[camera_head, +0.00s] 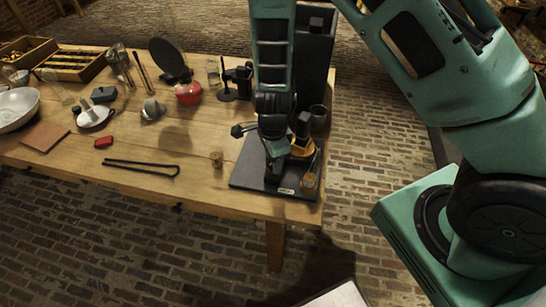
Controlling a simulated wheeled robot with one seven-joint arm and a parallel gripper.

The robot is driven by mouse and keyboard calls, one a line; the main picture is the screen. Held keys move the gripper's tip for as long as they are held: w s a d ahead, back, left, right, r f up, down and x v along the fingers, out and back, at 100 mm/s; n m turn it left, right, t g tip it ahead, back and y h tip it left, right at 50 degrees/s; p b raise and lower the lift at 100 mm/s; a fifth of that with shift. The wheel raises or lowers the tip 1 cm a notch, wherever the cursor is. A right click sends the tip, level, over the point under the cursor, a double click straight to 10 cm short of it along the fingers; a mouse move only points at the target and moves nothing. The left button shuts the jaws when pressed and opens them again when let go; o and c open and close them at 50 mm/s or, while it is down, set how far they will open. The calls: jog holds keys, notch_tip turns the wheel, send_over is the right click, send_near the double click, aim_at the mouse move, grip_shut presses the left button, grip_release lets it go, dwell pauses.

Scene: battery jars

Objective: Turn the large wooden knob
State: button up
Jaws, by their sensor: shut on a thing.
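My gripper (278,165) points down over a dark base plate (247,176) at the right end of the wooden table. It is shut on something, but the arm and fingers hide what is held. A yellow-brown piece (301,150) with a black part on top shows just right of the gripper. A small round wood-coloured piece (310,181) sits lower, near the front right of the plate. I cannot tell for certain which of these is the large wooden knob, or whether it is the held thing.
A tall dark unit (314,50) stands behind the gripper, with a dark cup (318,117) beside it. A small cork-like piece (216,158), black tongs (142,167) and a red block (103,142) lie left. The table's front edge is close to the plate.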

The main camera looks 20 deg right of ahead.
jog(key=o, duration=1)
jog(key=shift+r, duration=0.1)
notch_tip(320, 180, up, 17)
jog(key=shift+r+p, duration=0.15)
jog(key=shift+p, duration=0.75)
jog(key=s+a+r+n, duration=0.2)
jog(key=s+n, duration=0.4)
jog(key=n, duration=0.2)
jog(key=s+a+r+n+b, duration=0.1)
jog(key=s+r+n, duration=0.2)
jog(key=s+n, duration=0.4)
jog(key=s+a+r+n, duration=0.2)
jog(key=s+n, duration=0.5)
jog(key=n, duration=0.4)
jog(key=shift+s+a+r+y+b, duration=0.15)
jog(key=shift+a+r+y+b, duration=0.15)
jog(key=shift+a+r, duration=0.1)
